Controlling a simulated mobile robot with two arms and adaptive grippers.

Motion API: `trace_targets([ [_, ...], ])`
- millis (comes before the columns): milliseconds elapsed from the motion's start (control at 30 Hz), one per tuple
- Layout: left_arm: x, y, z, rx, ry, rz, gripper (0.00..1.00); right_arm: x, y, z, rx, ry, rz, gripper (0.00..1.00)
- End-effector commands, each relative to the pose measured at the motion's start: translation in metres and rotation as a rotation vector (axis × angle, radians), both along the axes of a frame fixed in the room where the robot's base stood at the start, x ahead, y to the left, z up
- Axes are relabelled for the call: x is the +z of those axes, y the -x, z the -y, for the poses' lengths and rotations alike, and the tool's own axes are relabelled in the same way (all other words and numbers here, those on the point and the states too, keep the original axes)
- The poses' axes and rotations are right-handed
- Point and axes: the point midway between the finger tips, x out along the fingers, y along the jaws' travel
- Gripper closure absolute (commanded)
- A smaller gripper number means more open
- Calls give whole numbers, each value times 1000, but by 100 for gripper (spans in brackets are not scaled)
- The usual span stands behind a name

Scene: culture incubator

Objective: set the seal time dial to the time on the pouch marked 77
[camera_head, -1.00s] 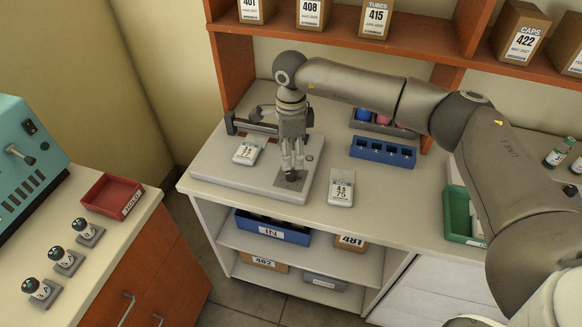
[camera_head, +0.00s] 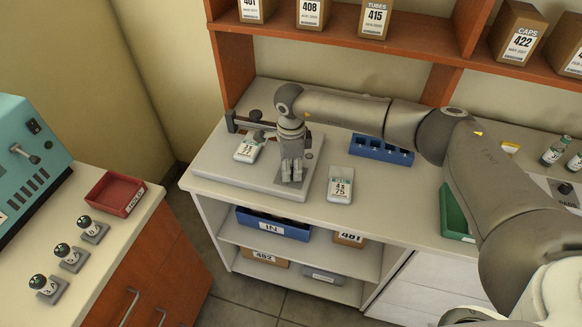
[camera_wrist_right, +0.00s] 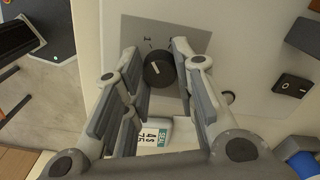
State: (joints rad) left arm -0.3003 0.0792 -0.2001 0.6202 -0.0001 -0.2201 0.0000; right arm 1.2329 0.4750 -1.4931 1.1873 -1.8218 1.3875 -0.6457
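The seal time dial (camera_wrist_right: 158,68) is a black knob with a white pointer line on a grey plate of the pale sealer (camera_head: 225,172). My right gripper (camera_head: 291,178) points down over it, hiding it in the head view. In the right wrist view the gripper's fingers (camera_wrist_right: 163,48) stand apart on either side of the dial; firm contact cannot be seen. A white pouch (camera_head: 249,148) lies on the sealer's left part; its number looks like 77 but is small. Another pouch (camera_head: 340,185), marked 75, lies on the bench right of the sealer. My left gripper is out of view.
A black rocker switch (camera_wrist_right: 291,88) sits on the sealer. A blue rack (camera_head: 381,150) and green tray (camera_head: 455,215) stand to the right. The shelf with boxes is behind. A red tray (camera_head: 114,194) and several dark-capped vials are on the left cabinet.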

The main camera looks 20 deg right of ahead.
Motion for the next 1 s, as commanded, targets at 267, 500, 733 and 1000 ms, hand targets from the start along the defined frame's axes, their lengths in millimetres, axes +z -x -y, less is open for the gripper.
trace_targets([
  [267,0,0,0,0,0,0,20,0,0,0,-3,0,0,98],
  [500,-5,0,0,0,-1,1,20,-1,0,0,-64,-1,1,98],
  [733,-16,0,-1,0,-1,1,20,-2,0,0,-217,-2,1,98],
  [1000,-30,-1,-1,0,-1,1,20,-2,-1,0,-470,-2,1,98],
])
